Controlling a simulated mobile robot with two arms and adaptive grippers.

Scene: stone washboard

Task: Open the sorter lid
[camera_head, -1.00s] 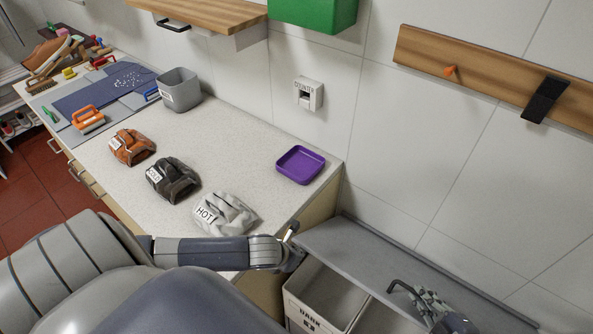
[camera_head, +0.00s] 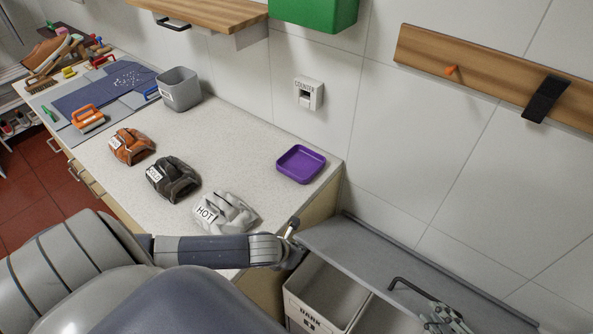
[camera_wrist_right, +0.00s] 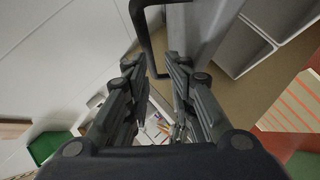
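The sorter lid (camera_head: 350,250) is a grey panel on the right in the head view. It is partly raised, with its near edge standing above the white sorter bin (camera_head: 293,300). The bin's open inside shows beneath it, and a label reads DARK. A bent black handle (camera_head: 400,281) is on the lid. My right gripper (camera_head: 440,318) is at the handle, partly cut off by the frame. In the wrist view, the right gripper's fingers (camera_wrist_right: 154,66) are apart, and the black handle (camera_wrist_right: 143,30) reaches between the fingertips.
The counter left of the sorter holds a purple tray (camera_head: 301,164), a white cloth bundle (camera_head: 228,213) labelled HOT, a dark bundle (camera_head: 172,180) and an orange bundle (camera_head: 131,146). A tiled wall stands behind the lid. A wooden rail (camera_head: 490,65) hangs above.

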